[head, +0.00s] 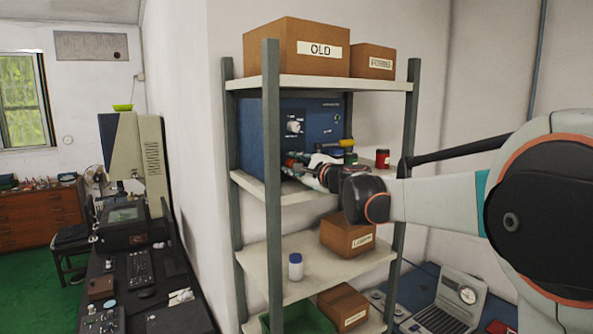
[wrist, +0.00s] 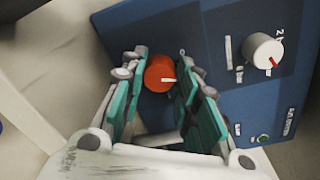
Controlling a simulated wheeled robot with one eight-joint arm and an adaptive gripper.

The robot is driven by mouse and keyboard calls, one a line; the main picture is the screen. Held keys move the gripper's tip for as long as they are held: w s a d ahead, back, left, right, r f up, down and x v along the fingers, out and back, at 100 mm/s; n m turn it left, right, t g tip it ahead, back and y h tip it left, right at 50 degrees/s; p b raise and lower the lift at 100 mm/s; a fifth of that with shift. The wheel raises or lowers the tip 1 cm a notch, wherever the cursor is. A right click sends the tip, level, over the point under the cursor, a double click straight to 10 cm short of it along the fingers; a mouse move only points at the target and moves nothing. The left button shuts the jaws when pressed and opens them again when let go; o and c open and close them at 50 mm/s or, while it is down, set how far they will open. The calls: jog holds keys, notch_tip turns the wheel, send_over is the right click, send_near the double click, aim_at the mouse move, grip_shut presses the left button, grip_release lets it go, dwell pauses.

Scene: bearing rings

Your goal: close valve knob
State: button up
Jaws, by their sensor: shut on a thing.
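The valve knob (wrist: 160,74) is a red-orange cylinder with a pale pointer mark, on the face of a blue panel box (wrist: 215,100). In the wrist view my gripper (wrist: 163,80) has its two teal-padded fingers on either side of this knob, shut on it. In the head view the blue box (head: 312,122) stands on the upper shelf, and my gripper (head: 297,166) reaches its lower front from the right. A bit of red-orange shows at the fingertips there. A white knob with a red pointer (wrist: 264,52) is on the same panel; it also shows in the head view (head: 294,126).
The shelf rack (head: 271,200) has grey posts close to my arm. A red can (head: 382,158) and a yellow-handled object (head: 346,142) are on the same shelf near my wrist. Cardboard boxes (head: 300,46) sit above; a white bottle (head: 295,266) stands below.

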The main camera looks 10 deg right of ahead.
jog(key=shift+n+b, duration=0.45)
jog(key=shift+n, duration=1.45)
jog(key=o, duration=1.1)
jog(key=shift+c, duration=0.2)
jog(key=v, duration=1.2)
jog(key=shift+s+a, duration=0.2)
jog(key=shift+a, duration=0.05)
